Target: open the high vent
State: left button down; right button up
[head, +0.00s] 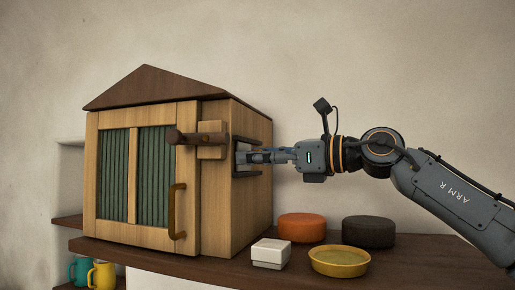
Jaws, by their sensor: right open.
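A small wooden house-shaped cabinet (217,230) with a dark brown roof (155,88) stands on a dark shelf. In its right side wall is a dark square frame (247,173), which may be the vent; my gripper covers part of it. My right gripper (250,157) comes in from the right and its open fingertips are at this frame. I cannot tell whether they touch it. My left gripper is out of view.
The cabinet's front has a green slatted door, a curved brown handle (177,212) and a dark peg latch (198,138). On the shelf (300,275) stand a white box (271,254), an orange round (302,228), a dark round (368,232) and a yellow dish (339,262). Mugs (102,276) sit below.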

jog(key=shift+w+f, duration=0.1)
jog(key=shift+w, duration=0.05)
jog(key=shift+c, duration=0.2)
grip_shut()
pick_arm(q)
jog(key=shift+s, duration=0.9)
